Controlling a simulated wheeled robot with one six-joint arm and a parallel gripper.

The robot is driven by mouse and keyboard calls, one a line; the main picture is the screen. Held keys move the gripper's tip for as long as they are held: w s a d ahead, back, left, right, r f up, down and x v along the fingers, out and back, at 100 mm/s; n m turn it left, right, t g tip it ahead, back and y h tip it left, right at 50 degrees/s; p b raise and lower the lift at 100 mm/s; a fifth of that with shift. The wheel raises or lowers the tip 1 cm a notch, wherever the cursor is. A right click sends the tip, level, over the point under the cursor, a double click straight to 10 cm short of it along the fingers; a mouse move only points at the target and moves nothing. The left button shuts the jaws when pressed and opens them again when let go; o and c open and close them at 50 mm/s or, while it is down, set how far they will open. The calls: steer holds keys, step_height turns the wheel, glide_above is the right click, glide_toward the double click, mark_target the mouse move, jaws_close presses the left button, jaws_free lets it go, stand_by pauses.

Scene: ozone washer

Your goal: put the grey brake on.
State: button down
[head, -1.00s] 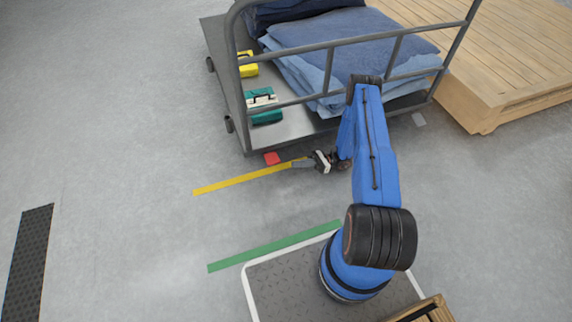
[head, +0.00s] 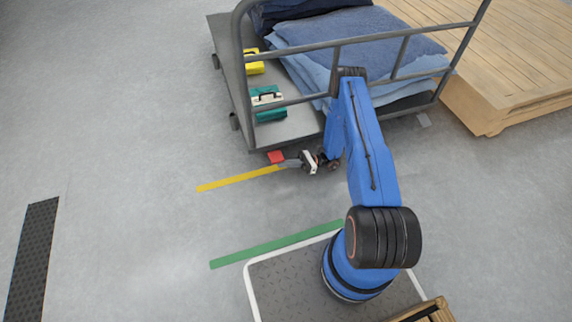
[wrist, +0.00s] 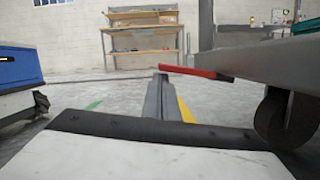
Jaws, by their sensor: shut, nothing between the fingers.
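The grey brake is probably the small light grey pedal (head: 425,120) at the right end of the trolley's near edge, low by the floor. A red pedal (head: 276,156) sticks out at the left end of that edge. The red pedal also shows in the wrist view (wrist: 195,71), just right of my fingertips. My gripper (head: 284,164) is shut and empty, low beside the red pedal; I cannot tell whether they touch. My gripper also shows in the wrist view (wrist: 162,80). The grey pedal lies well to its right, beyond my arm.
The grey trolley (head: 295,128) carries folded blue cloths (head: 360,40), a yellow case (head: 255,68) and teal cases (head: 268,102). Its caster (wrist: 288,118) is close on the right in the wrist view. A wooden platform (head: 500,80) stands behind right. Floor at left is clear.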

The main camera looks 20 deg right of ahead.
steer(key=shift+w+r+m, duration=0.2)
steer(key=shift+r+m, duration=0.4)
steer(key=shift+r, duration=0.3)
steer(key=shift+d, duration=0.1)
